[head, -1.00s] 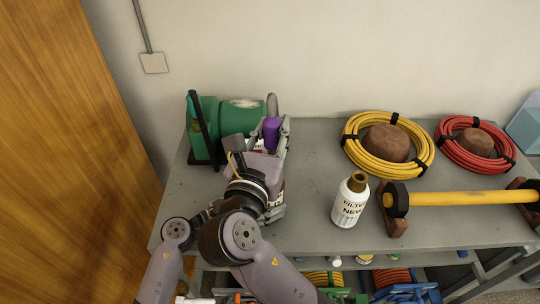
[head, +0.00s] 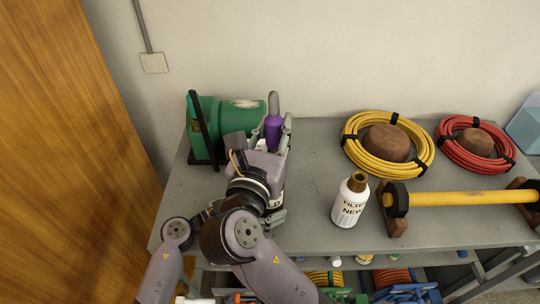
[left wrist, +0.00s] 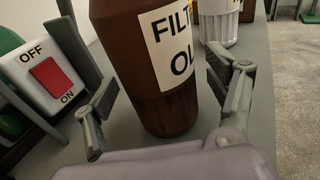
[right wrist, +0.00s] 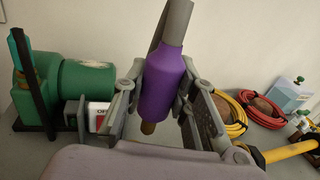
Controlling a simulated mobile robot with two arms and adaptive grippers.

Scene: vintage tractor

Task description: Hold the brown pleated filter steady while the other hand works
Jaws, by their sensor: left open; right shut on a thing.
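In the left wrist view the brown filter (left wrist: 175,110), with a partly cut-off white label, stands upright on the grey bench. My left gripper (left wrist: 168,88) is open, with a finger on either side of it and gaps showing. In the head view my left gripper (head: 278,213) is the lower one, mostly covered by arm links; I cannot make out the filter there. My right gripper (right wrist: 165,85) is shut on a purple-bodied tool (right wrist: 166,78) with a grey shaft pointing up. In the head view the tool (head: 272,130) is above and beyond the left gripper.
A green machine (head: 230,118) stands at the back left, with a white OFF/ON box and red switch (left wrist: 50,78) near it. A white "FILTER NEW" bottle (head: 348,205), yellow coil (head: 352,155), red coil (head: 508,152) and yellow-handled hammer (head: 460,198) are to the right.

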